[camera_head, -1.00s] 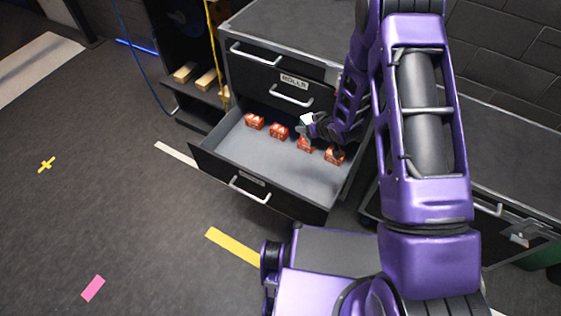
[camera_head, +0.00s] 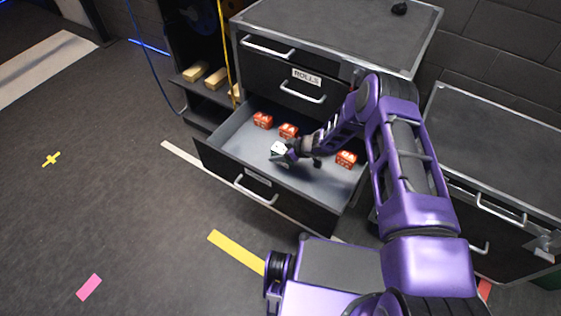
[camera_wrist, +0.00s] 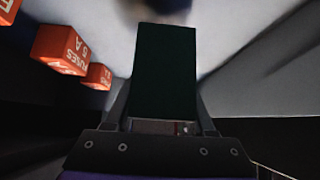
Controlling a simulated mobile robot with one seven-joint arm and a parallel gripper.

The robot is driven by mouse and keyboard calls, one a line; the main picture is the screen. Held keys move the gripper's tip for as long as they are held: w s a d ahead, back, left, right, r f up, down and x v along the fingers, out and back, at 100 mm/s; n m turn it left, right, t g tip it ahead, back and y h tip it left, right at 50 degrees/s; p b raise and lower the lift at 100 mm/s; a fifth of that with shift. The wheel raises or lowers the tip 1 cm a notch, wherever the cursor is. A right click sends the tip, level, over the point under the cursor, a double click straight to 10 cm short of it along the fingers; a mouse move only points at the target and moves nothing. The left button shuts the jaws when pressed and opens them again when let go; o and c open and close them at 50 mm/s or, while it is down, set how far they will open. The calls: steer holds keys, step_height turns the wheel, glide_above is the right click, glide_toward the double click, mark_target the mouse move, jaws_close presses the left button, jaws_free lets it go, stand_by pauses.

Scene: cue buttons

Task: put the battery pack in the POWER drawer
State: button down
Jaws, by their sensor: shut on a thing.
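The battery pack (camera_head: 279,152) is a dark green block with a pale top in the head view. My gripper (camera_head: 290,152) is shut on it. The pack is within the outline of an open drawer (camera_head: 221,137) of the dark cabinet. I cannot tell whether it touches the drawer floor. The label on this drawer's front is too small to read. In the wrist view the pack (camera_wrist: 165,70) is a dark block between the fingers of my gripper (camera_wrist: 163,115) and hides much of what lies ahead.
The drawer holds red fuse boxes (camera_head: 346,159); some also show at left in the wrist view (camera_wrist: 61,48). The drawer's front middle floor is clear. A shut drawer labelled ROLLS (camera_head: 307,77) is above. A second cabinet (camera_head: 500,150) stands at right.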

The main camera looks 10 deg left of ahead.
step_height(320, 180, down, 4)
steer(key=shift+f+b, duration=0.15)
steer(key=shift+b, duration=0.2)
steer(key=shift+c, duration=1.2)
jaws_free()
steer(key=p+v, duration=0.2)
steer(key=v, duration=1)
